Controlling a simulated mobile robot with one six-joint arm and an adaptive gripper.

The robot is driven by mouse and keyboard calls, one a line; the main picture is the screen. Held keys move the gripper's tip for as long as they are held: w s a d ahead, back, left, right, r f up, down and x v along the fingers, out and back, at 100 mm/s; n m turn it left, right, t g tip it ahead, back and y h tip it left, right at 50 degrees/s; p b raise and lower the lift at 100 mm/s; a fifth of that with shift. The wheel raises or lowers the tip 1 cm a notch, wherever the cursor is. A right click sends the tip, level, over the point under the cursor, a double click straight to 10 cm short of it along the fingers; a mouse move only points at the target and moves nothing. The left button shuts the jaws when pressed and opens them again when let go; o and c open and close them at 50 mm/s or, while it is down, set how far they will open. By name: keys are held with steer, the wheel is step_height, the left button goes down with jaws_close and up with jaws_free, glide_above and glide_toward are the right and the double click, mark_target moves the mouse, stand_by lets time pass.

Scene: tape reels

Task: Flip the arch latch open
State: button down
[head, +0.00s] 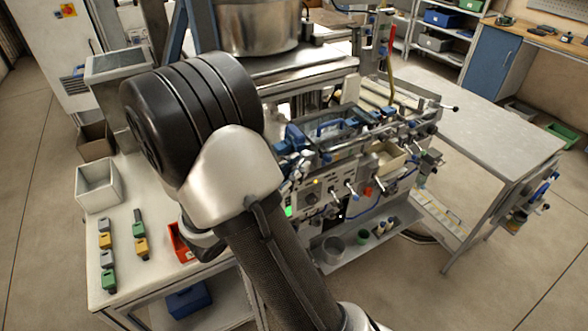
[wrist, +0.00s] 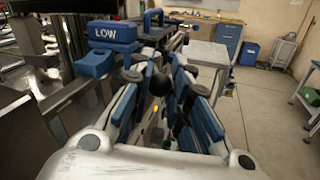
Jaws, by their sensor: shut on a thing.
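My gripper (wrist: 165,105) shows in the wrist view with its blue-padded fingers closed around a black ball knob (wrist: 158,83). The knob sits between the fingertips; the lever behind it is mostly hidden, and I cannot tell for certain that it is the arch latch. A blue arch-shaped handle (wrist: 153,18) stands beyond the fingertips. In the head view, a blue arch handle (head: 328,127) shows on top of the machine. There my gripper (head: 291,162) is partly hidden behind my arm, beside the machine's left front edge.
A blue block marked LOW (wrist: 112,32) stands close to the left of my fingers in the wrist view. Black-knobbed levers (head: 352,188) stick out of the machine's front panel (head: 320,205). A grey table (head: 500,125) is at the right, with open floor beyond it.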

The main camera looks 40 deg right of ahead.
steer(key=shift+g, duration=0.3)
steer(key=shift+w+a+m+g+p, duration=0.1)
steer(key=shift+w+m+g+p, duration=0.25)
steer(key=shift+m+g, duration=0.45)
steer(key=shift+w+m+g+p, duration=0.25)
steer(key=shift+m+g+p, duration=0.25)
steer(key=shift+g, duration=0.5)
steer(key=c, duration=1.5)
jaws_free()
steer(key=shift+o, duration=0.2)
steer(key=shift+s+t, duration=0.1)
steer(key=shift+t, duration=0.3)
